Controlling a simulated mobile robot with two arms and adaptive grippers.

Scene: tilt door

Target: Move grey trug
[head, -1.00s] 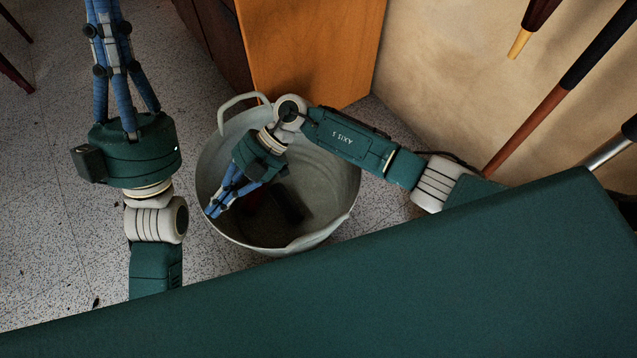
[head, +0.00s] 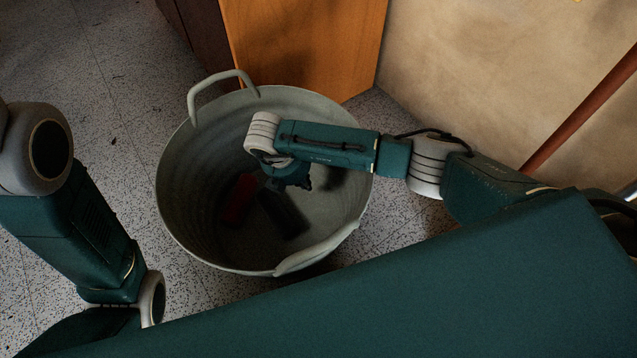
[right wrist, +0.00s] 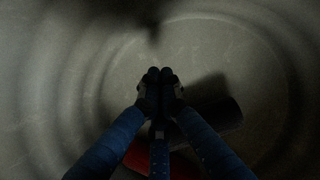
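The grey trug (head: 180,205) stands on the floor in the middle of the head view. It is a round tub with one handle at the upper left and one at the lower right. A dark object (head: 282,213) and a red object (head: 238,198) lie in the trug. My left gripper is out of view.
An orange-brown wooden cabinet (head: 305,45) stands just behind the trug. A beige wall (head: 480,75) is at the right, with a reddish-brown pole (head: 585,115) in front of it. Speckled floor (head: 90,95) is open to the left.

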